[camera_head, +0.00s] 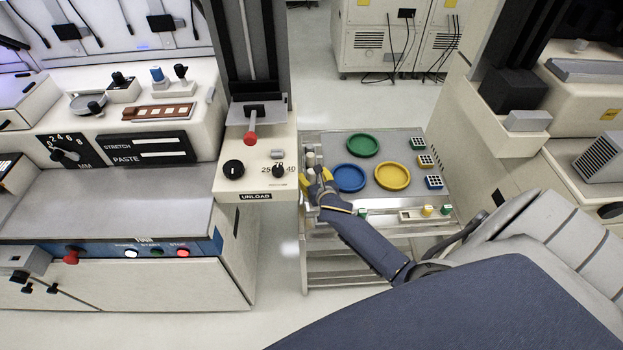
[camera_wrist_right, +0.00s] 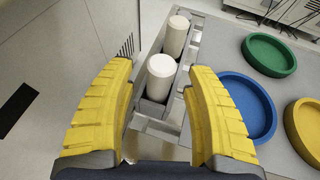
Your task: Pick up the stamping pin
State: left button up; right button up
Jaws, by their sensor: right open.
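Two white, round-topped cylinders that look like stamping pins stand upright in a metal holder at the cart's left edge. In the right wrist view the nearer pin (camera_wrist_right: 161,70) is between and slightly beyond my yellow fingertips, and the farther pin (camera_wrist_right: 177,34) is behind it. In the head view the pins (camera_head: 310,158) are small, just beyond my right gripper (camera_head: 315,177). My right gripper (camera_wrist_right: 163,85) is open, with a finger on each side of the nearer pin and visible gaps. The lower parts of the pins are hidden in the holder (camera_wrist_right: 152,108). My left gripper is not in view.
The cart (camera_head: 400,145) also carries a green dish (camera_head: 362,145), a blue dish (camera_head: 348,178) and a yellow dish (camera_head: 392,176) right of the pins. Small coloured blocks lie along its right and front edges. A machine with an UNLOAD label (camera_head: 255,196) stands close on the left.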

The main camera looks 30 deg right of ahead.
jog(key=shift+w+d+f, duration=0.15)
jog(key=shift+w+f, duration=0.1)
jog(key=shift+w, duration=0.35)
jog(key=shift+c, duration=0.3)
grip_shut()
